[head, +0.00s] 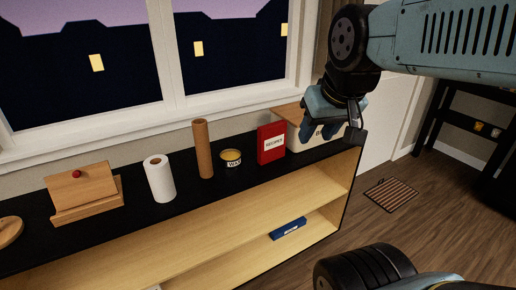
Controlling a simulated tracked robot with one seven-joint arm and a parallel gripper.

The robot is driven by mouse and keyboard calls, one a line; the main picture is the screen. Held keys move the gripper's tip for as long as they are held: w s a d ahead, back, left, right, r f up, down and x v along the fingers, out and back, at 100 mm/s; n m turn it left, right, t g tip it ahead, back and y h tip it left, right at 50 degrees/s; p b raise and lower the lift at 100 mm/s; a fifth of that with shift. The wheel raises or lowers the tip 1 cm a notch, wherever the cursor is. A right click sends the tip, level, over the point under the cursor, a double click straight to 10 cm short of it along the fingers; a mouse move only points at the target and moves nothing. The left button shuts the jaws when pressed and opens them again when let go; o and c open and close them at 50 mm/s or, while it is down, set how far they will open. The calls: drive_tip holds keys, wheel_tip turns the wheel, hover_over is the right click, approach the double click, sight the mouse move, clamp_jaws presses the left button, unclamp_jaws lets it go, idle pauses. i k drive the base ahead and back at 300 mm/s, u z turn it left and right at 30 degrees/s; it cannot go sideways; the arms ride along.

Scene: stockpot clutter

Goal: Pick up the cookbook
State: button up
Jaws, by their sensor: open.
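The cookbook (271,143) is a red book with a white "RECIPES" label. It stands upright on the black counter top, right of the wax tin and in front of the left part of a bread box. My gripper (338,131) is at the right end of the counter, to the right of the cookbook and apart from it in the picture. Its fingers point down in front of the bread box and look empty. The finger gap is hard to make out at this size.
The bread box (296,114) is partly hidden by my gripper. Left of the cookbook stand a wax tin (231,158), a brown cardboard tube (203,148), a paper towel roll (160,178) and a wooden box with a red knob (85,193). A blue box (288,228) lies on the shelf below.

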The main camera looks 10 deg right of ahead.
sight(272, 137)
drive_tip(key=z, duration=0.2)
drive_tip(key=i, duration=0.85)
drive_tip(key=u, duration=0.1)
drive_tip(key=k, duration=0.35)
drive_tip(key=u, duration=0.05)
